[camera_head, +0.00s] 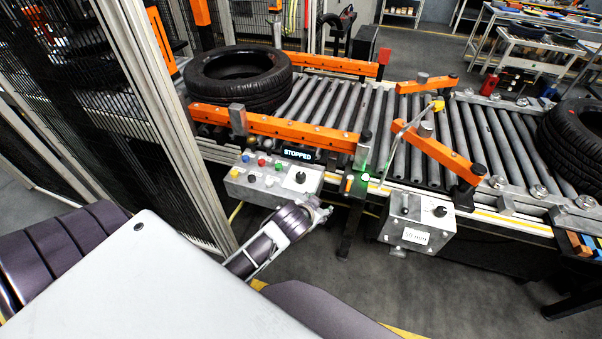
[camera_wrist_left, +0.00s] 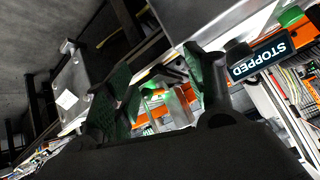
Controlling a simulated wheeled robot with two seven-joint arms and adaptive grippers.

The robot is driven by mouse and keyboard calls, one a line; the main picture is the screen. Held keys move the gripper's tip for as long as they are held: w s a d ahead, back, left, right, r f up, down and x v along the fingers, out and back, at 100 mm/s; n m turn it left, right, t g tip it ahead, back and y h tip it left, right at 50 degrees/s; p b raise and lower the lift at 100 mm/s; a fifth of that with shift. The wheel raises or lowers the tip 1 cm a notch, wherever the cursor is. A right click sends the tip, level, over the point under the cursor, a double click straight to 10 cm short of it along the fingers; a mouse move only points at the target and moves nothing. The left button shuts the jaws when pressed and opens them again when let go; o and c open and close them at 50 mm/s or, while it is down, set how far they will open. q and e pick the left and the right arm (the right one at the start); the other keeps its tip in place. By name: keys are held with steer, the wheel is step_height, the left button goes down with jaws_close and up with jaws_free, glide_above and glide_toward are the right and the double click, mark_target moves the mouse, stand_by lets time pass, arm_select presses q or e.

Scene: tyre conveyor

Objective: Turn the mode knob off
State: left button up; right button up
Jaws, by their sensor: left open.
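A grey control box (camera_head: 262,186) with coloured buttons stands at the conveyor's near side, with a dark knob (camera_head: 300,177) on a white plate. A second grey box (camera_head: 400,231) to its right carries another black knob (camera_head: 440,211) and a white label. I cannot tell from lettering which is the mode knob. My left gripper (camera_head: 322,209) is just below and right of the first box, apart from its knob. In the left wrist view its two fingers (camera_wrist_left: 158,85) are spread with nothing between them; no knob is clear there. My right gripper is not seen.
A display reading STOPPED (camera_head: 298,155) sits above the first box; it also shows in the wrist view (camera_wrist_left: 262,57). Orange guide rails (camera_head: 280,128) border the rollers. Tyres lie at left (camera_head: 240,80) and right (camera_head: 575,140). A mesh fence post (camera_head: 190,150) stands left of the box.

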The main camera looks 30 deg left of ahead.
arm_select(q)
steer(key=w+d+r+m+t+h, duration=0.25)
steer(key=w+r+t, duration=0.3)
steer(key=r, duration=0.45)
steer(key=w+d+r+m+t+h, duration=0.2)
steer(key=w+d+r+t, duration=0.2)
steer(key=w+r, duration=0.4)
steer(key=s+d+r+m+g+h, duration=0.2)
steer(key=d+r+m+g+h, duration=0.3)
steer(key=d+m+h, duration=0.3)
steer(key=s+d+r+m+g+h, duration=0.35)
steer(key=d+m+h, duration=0.3)
steer(key=m, duration=0.35)
steer(key=a+f+m+g+y, duration=0.6)
steer(key=a+f+g+y, duration=0.25)
steer(key=f, duration=0.25)
steer(key=a+n+g+y, duration=0.2)
steer(key=a+y, duration=0.7)
steer(key=a, duration=1.4)
steer(key=shift+a+n, duration=0.25)
steer(key=shift+n, duration=0.7)
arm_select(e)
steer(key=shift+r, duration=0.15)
